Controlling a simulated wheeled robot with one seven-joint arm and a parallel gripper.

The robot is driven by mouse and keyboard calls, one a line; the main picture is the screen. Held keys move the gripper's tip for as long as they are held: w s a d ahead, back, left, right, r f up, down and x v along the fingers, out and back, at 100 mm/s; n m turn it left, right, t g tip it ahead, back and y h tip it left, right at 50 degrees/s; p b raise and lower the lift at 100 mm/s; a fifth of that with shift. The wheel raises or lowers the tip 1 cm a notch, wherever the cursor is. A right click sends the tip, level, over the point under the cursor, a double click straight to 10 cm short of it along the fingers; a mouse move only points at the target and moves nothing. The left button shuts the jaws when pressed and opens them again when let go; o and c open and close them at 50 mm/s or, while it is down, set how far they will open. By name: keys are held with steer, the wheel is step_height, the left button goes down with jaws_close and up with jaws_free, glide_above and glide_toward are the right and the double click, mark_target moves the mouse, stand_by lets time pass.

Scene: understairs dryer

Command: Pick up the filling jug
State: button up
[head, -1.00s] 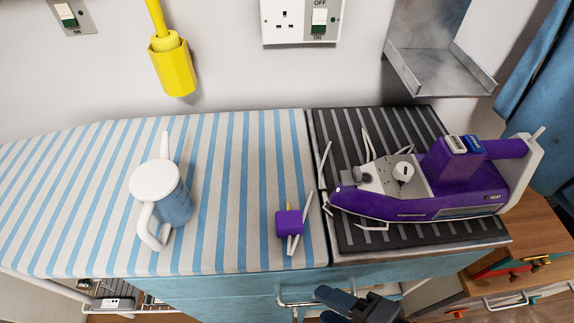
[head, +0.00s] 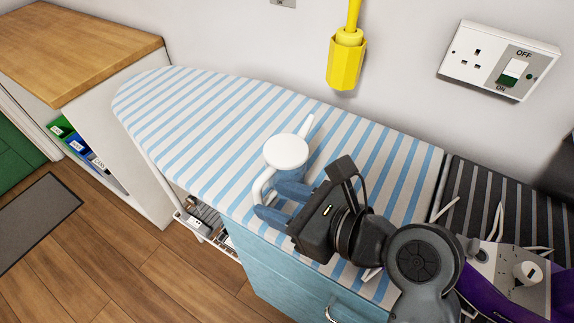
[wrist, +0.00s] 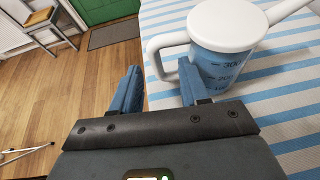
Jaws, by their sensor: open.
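The filling jug (head: 286,152) stands upright on the striped ironing board. It has a white lid, a white spout pointing back, a white handle and a blue measuring body. In the wrist view the jug (wrist: 228,28) fills the upper right, with its handle facing left. My gripper (head: 268,202) is open and empty at the handle side of the jug, and it partly hides the lower body. In the wrist view the outer bar of the handle lies between the fingertips of my gripper (wrist: 160,72). The right finger appears at the handle's opening, near the body. Contact cannot be told.
The ironing board (head: 190,110) has free room left of the jug. A purple steam iron (head: 490,295) sits on the dark ribbed rest at the right. A yellow holder (head: 346,65) hangs on the wall behind. A wooden-topped cabinet (head: 80,50) stands at the left.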

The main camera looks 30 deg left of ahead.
mark_target(261, 198)
steer(key=x, duration=0.6)
steer(key=shift+s+a+f, duration=0.15)
steer(key=shift+s+f, duration=0.05)
steer(key=shift+s, duration=0.05)
jaws_close()
stand_by(0.3)
